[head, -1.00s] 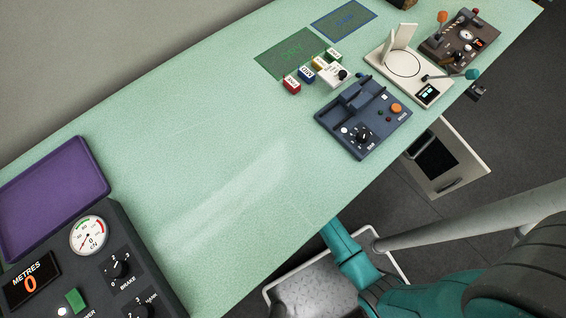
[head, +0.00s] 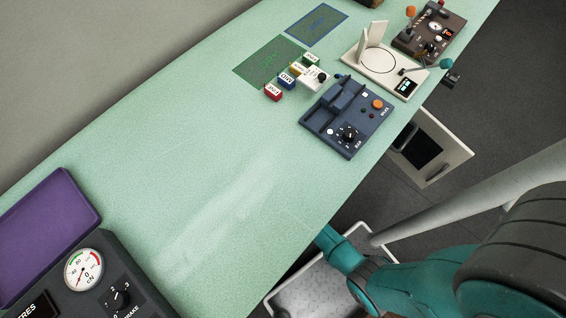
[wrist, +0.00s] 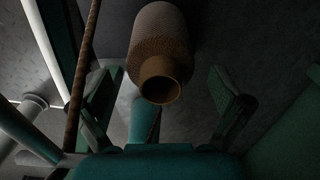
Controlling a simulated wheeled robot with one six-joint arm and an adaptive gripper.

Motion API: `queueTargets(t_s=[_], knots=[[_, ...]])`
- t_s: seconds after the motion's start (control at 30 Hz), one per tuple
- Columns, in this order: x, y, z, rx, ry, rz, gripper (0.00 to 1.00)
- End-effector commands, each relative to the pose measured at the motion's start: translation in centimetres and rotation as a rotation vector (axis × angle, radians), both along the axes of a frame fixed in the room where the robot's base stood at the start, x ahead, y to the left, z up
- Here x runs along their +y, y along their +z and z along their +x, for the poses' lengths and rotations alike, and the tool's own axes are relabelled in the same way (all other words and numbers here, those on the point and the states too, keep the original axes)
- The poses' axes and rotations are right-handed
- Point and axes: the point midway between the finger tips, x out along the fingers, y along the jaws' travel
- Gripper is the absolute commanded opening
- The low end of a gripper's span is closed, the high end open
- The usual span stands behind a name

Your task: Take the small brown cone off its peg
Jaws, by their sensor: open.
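In the wrist view a cone (wrist: 160,32) with a speckled grey-brown body hangs in the upper middle. A plain brown hollow tube end (wrist: 160,78) points towards the camera. My gripper (wrist: 167,82) is open, with one finger left of the cone and one right of it. Gaps show on both sides, and I see no contact. A thin dark line shows just below the tube end; I cannot tell whether it is the peg. The head view shows neither the cone nor my gripper.
In the wrist view a thin brown rod (wrist: 84,85) runs close by the left finger, with a pale pole (wrist: 45,45) beyond. In the head view the green table (head: 200,170) holds a purple tray (head: 48,225), a blue control box (head: 345,118) and small coloured blocks. Its middle is clear.

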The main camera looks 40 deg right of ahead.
Motion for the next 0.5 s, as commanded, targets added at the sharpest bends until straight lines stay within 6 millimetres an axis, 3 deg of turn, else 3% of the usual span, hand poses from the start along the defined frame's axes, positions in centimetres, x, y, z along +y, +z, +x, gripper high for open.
queueTargets(t_s=[0.2, 0.43, 0.47, 0.5], knots=[[0.0, -1.6, 0.1, -0.001, 0.0, 0.0, 1.0], [0.0, -1.8, 0.1, -0.001, 0.0, 0.0, 1.0], [0.0, -1.8, 0.1, -0.001, 0.0, 0.0, 0.97], [0.0, -1.8, 0.1, -0.001, 0.0, 0.0, 0.88]])
